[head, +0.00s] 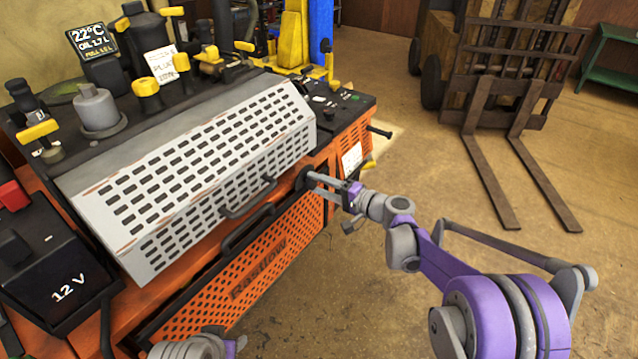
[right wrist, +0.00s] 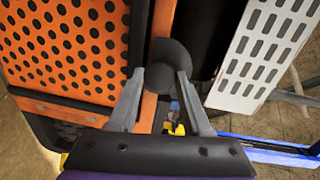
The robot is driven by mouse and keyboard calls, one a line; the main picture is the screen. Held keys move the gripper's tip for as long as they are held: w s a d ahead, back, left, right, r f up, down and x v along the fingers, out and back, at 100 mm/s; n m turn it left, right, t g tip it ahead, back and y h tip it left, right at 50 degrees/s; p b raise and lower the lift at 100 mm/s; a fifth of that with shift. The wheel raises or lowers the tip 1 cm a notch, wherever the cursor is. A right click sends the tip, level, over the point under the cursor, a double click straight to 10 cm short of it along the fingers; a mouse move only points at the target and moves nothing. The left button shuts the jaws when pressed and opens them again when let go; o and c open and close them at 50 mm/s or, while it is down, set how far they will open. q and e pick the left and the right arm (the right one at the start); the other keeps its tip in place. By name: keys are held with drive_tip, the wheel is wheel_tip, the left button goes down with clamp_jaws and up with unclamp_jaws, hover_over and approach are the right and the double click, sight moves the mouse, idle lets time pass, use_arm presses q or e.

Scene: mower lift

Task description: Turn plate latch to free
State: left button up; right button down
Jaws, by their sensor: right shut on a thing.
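The plate latch is a dark round knob (head: 301,179) at the right end of the machine's front, beside the white perforated plate (head: 200,165). My right gripper (head: 314,182) reaches it from the right and is shut on it. In the right wrist view the latch (right wrist: 172,56) is a dark rounded piece between the two grey fingers of my right gripper (right wrist: 163,80). The fingers hide part of it, and I cannot tell its exact turn. A grey and purple piece of my left arm shows at the bottom edge of the head view; its fingers are out of sight.
The orange machine (head: 255,272) has two dark handles along its front. A 12 V battery box (head: 62,285) stands at the left. A forklift (head: 500,90) with low forks stands at the back right. Floor between machine and forks is clear.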

drive_tip(key=shift+s+f+n, duration=0.1)
drive_tip(key=shift+n, duration=0.4)
drive_tip(key=shift+c, duration=1.8)
unclamp_jaws()
drive_tip(key=shift+d, duration=0.1)
drive_tip(key=b+v, duration=0.1)
drive_tip(key=v, duration=0.9)
drive_tip(key=shift+s+d, duration=0.2)
drive_tip(key=shift+s, duration=0.05)
